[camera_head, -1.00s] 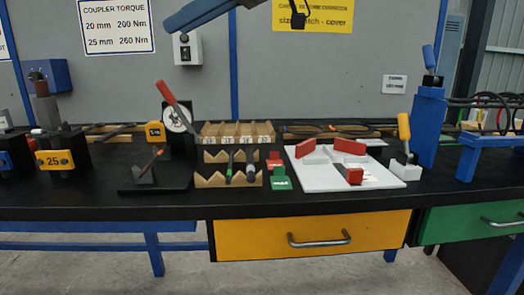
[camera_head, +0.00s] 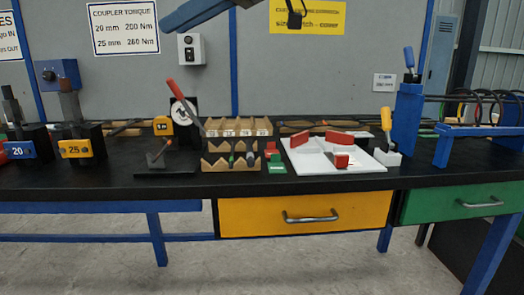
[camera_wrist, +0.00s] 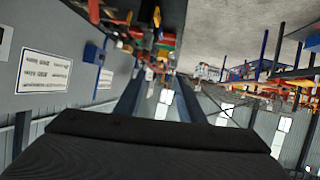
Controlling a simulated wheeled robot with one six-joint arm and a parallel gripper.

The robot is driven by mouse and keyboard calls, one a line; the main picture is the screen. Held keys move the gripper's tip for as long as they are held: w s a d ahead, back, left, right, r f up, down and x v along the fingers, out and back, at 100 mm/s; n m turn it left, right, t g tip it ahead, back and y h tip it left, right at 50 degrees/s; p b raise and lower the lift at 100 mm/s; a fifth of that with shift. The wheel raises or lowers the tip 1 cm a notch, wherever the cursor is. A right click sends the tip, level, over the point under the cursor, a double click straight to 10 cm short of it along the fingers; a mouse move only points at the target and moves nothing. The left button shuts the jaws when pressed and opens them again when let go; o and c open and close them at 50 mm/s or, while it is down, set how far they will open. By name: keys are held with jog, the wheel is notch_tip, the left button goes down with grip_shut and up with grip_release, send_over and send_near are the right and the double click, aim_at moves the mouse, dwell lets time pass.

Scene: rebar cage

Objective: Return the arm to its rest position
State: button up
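My gripper (camera_wrist: 158,82) shows in the wrist view as two dark bars reaching away from a wide black body. The bars stand apart with nothing held between them, so it looks open and empty. In the head view my blue-grey arm link (camera_head: 195,12) crosses the top edge, above the bench and in front of the grey wall panel. A small dark part hangs at the top over the yellow sign; I cannot tell if it is my gripper. The arm touches nothing that I can see.
The black bench (camera_head: 110,186) carries a white tray (camera_head: 372,168), notched wooden racks (camera_head: 218,164), a red-handled tool (camera_head: 184,98) and a blue post (camera_head: 407,120). A yellow drawer (camera_head: 255,215) and a green drawer (camera_head: 440,205) are shut. The floor in front is clear.

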dwell(0.9)
